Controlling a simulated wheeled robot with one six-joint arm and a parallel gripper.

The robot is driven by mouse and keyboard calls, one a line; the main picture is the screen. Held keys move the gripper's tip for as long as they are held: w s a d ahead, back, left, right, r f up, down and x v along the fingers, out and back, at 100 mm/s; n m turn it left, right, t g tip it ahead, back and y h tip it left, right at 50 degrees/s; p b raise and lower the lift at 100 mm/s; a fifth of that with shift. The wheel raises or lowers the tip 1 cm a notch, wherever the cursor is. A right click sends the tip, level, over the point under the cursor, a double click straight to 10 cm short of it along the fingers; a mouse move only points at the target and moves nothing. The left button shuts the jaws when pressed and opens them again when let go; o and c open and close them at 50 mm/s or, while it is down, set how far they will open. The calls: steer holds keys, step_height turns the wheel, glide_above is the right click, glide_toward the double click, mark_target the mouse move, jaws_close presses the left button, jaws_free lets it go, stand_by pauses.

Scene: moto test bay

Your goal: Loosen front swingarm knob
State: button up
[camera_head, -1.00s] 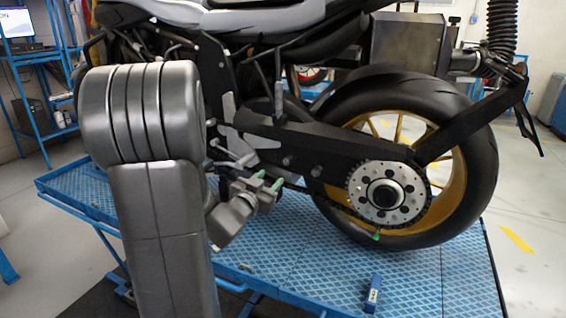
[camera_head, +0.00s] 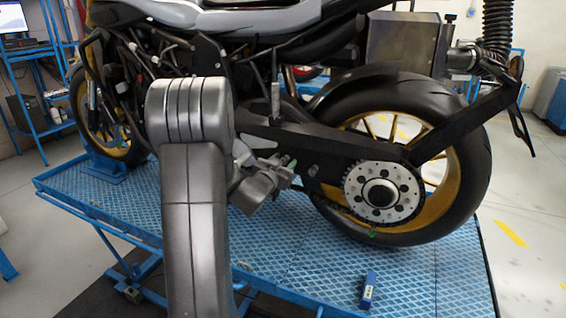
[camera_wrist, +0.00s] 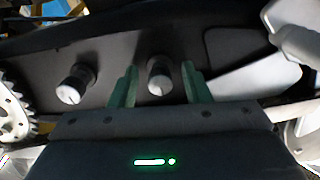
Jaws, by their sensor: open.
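In the wrist view, two dark round knobs with pale end faces stand out from the black swingarm (camera_wrist: 112,52). The front swingarm knob (camera_wrist: 160,82) lies between the two green fingers of my gripper (camera_wrist: 159,71), with a gap on each side. The rear knob (camera_wrist: 75,86) is outside the fingers, toward the sprocket. In the head view, my open gripper (camera_head: 288,166) is at the side of the swingarm (camera_head: 335,150), and the rear knob (camera_head: 313,171) shows just right of it. The front knob cannot be made out there behind the gripper.
The sprocket (camera_head: 381,193) and rear wheel (camera_head: 470,190) are right of the gripper. The motorcycle stands on a blue lift platform (camera_head: 300,265). The platform in front of the swingarm is otherwise mostly clear.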

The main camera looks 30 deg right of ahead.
jaws_close()
steer(key=shift+n, duration=0.4)
steer(key=n+p, duration=0.1)
steer(key=n, duration=0.3)
steer(key=shift+n, duration=0.3)
steer(key=n+p, duration=0.2)
steer(key=n, duration=0.2)
steer(key=shift+r+n, duration=0.1)
steer(key=shift+n, duration=0.2)
steer(key=n+p, duration=0.2)
steer(key=n, duration=0.3)
steer(key=shift+n+p, duration=0.75)
steer(key=shift+n, duration=1.75)
